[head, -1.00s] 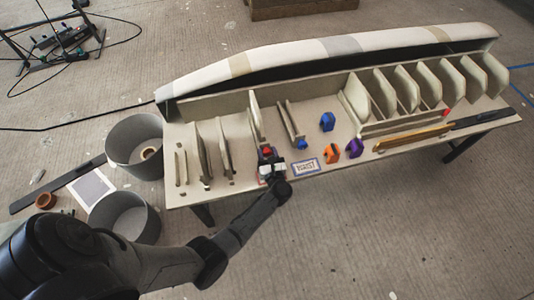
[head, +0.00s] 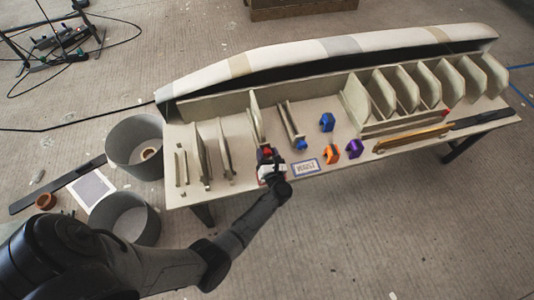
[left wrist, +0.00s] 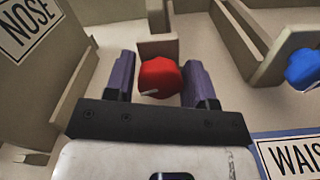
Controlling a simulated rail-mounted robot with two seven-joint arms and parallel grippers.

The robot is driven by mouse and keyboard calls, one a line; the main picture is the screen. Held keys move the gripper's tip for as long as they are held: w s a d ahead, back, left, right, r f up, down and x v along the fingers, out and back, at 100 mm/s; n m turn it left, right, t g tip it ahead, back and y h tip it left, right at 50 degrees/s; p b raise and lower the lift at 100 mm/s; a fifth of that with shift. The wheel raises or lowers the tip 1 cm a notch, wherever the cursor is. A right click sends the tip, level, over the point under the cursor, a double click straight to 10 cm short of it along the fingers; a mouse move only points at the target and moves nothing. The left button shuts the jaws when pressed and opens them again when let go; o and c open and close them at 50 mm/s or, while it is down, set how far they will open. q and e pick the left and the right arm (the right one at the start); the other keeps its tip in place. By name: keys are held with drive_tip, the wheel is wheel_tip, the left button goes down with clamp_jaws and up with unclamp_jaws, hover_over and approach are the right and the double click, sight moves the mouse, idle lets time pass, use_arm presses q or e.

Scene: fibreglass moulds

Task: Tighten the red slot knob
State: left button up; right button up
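The red slot knob (left wrist: 160,78) is faceted, with a pale mark at its lower left. It sits at the front of a thin cream upright. In the head view the knob (head: 267,152) shows as a small red spot near the table's front edge. In the head view this gripper (head: 268,160) reaches over the front edge. Exact finger contact is hard to see. My right gripper is in neither view.
A blue knob (left wrist: 304,68) on a slot and a WAIST label (left wrist: 290,158) lie to the right. Loose blue (head: 327,122), orange (head: 332,154) and purple (head: 355,148) pieces stand further right. Upright panels (head: 201,155) stand left. Two grey bins (head: 135,147) are on the floor.

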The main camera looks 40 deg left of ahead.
use_arm(q)
drive_tip(key=o, duration=0.3)
drive_tip(key=shift+p+v, duration=0.75)
drive_tip(key=shift+v, duration=3)
